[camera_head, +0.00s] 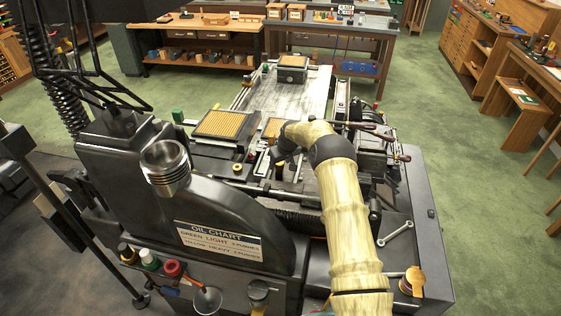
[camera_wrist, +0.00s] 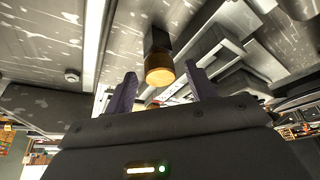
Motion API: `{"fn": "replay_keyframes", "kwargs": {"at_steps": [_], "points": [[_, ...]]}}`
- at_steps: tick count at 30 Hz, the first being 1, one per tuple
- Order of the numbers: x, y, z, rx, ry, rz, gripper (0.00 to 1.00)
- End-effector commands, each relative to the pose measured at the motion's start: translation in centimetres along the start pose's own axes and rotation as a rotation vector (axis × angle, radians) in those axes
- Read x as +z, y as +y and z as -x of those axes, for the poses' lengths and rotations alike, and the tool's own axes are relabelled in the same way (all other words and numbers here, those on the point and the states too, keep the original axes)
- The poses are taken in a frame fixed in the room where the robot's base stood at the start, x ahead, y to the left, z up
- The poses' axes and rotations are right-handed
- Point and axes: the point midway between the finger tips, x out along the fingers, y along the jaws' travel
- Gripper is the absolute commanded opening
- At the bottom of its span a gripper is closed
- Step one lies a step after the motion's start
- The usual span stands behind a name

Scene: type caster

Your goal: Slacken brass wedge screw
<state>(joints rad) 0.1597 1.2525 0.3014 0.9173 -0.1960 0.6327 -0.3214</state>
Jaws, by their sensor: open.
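A round brass screw head (camera_wrist: 160,70) on a dark square shank shows in the wrist view, just beyond and between my fingertips. My gripper (camera_wrist: 161,72) is open, with one dark finger on each side of the brass head. No contact between fingers and brass is visible. A second small brass piece (camera_wrist: 152,106) shows partly below it, mostly hidden by the gripper body. In the head view, my pale arm reaches over the machine bed, and my gripper and the screw cannot be made out clearly there.
Trays of brass-coloured type (camera_head: 221,125) lie left of my arm. A wrench (camera_head: 396,233) and a brass-topped item (camera_head: 412,281) are on the machine's right front. An oil chart plate (camera_head: 219,241) and several bottles are at the front left. Metal rails crowd the wrist view's right side.

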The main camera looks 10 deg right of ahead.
Motion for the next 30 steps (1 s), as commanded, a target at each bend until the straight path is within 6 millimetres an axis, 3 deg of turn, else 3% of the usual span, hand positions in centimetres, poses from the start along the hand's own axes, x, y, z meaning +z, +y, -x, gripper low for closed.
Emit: {"fn": "replay_keyframes", "kwargs": {"at_steps": [2,9,20,30], "points": [[0.00,-0.01,0.01,0.000,0.000,0.000,0.55],[0.00,-0.01,0.03,0.000,0.000,0.000,0.11],[0.06,0.02,-0.12,-0.014,0.000,0.032,0.11],[0.10,0.19,-0.40,-0.084,0.003,0.198,0.11]]}}
